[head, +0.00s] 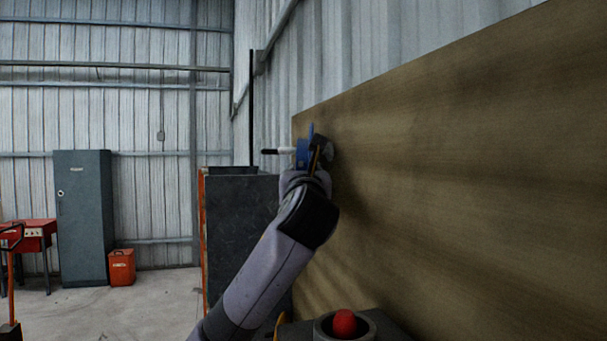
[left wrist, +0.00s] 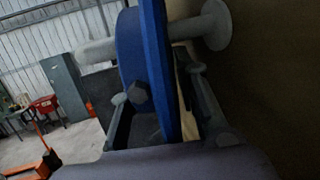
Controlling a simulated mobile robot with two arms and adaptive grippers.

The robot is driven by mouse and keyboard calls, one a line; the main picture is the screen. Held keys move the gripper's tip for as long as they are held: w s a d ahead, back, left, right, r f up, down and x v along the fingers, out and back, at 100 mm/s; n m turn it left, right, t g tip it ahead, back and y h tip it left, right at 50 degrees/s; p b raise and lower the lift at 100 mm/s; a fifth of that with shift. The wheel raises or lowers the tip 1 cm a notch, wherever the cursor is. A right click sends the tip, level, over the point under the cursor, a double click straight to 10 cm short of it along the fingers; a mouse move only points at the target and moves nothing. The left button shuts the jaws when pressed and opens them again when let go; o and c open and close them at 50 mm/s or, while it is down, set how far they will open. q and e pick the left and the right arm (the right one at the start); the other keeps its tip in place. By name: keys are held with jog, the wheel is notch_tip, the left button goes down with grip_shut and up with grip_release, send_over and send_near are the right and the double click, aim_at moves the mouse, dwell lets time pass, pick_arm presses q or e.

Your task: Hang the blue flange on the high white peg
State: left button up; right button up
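The blue flange (head: 302,154) is at the high white peg (head: 284,151), beside the brown panel. In the left wrist view, the flange (left wrist: 158,70) stands upright on edge, seen nearly edge-on. The white peg (left wrist: 204,28) runs from its round base on the panel to the flange, and its free end shows on the flange's far side, so the flange is around the peg. My left gripper (left wrist: 158,92) has its fingers spread on either side of the flange's lower rim, with gaps visible. In the head view, the left gripper (head: 318,160) partly hides the flange. My right gripper is not in view.
The brown panel (head: 460,170) fills the right side. A dark cabinet (head: 240,215) stands behind my arm. A red ball (head: 345,323) sits in a round grey holder at the bottom. A locker (head: 84,215) and a red canister (head: 122,267) stand farther left on open floor.

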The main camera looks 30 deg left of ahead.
pick_arm(q)
jog(key=o, duration=0.4)
jog(key=shift+s+d, duration=0.1)
jog(key=shift+f, duration=0.25)
jog(key=v, duration=1.1)
jog(key=shift+s+d+r, duration=0.1)
jog(key=shift+s+d, duration=0.2)
